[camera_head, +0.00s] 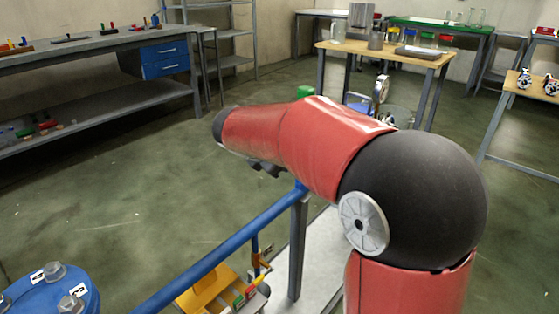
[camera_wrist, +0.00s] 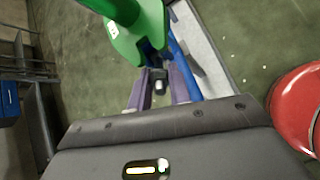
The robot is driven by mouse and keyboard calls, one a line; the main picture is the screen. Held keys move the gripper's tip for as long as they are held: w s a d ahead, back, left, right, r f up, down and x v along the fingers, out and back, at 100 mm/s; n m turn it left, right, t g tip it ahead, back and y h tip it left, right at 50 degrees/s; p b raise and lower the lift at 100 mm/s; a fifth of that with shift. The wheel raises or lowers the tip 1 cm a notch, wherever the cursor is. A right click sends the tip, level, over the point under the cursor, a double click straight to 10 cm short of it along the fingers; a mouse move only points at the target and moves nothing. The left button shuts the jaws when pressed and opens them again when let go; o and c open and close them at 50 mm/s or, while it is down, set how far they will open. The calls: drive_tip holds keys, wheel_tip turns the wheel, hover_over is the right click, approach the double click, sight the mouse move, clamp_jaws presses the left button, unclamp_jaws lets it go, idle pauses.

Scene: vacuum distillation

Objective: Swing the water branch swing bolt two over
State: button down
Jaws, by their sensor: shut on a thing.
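In the wrist view a small dark bolt end (camera_wrist: 158,75) sits between the two purple-grey fingers of my gripper (camera_wrist: 159,88), beside the slotted edge of a green flange (camera_wrist: 147,35). My gripper is shut on this bolt. The bolt appears to be the swing bolt, but its number cannot be read. The flange carries a small white label, too small to read. In the head view only a bit of green (camera_head: 304,91) shows above my red arm, which hides the bolt and most of my gripper.
A blue pipe (camera_head: 225,247) on a grey post (camera_head: 298,250) runs below my arm. A blue flange (camera_head: 75,291) with numbered bolts is at the lower left. A yellow part (camera_head: 205,290) lies beneath the pipe. Benches (camera_head: 100,42) and a wooden table (camera_head: 385,52) stand farther back, with open floor between.

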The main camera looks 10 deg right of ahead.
idle(0.4)
drive_tip(key=c, duration=1.5)
unclamp_jaws()
drive_tip(key=shift+c, duration=0.2)
drive_tip(key=shift+r, duration=0.1)
drive_tip(key=v, duration=0.7)
drive_tip(key=shift+a+r, duration=0.2)
drive_tip(key=shift+r, duration=0.1)
drive_tip(key=shift+s, duration=0.15)
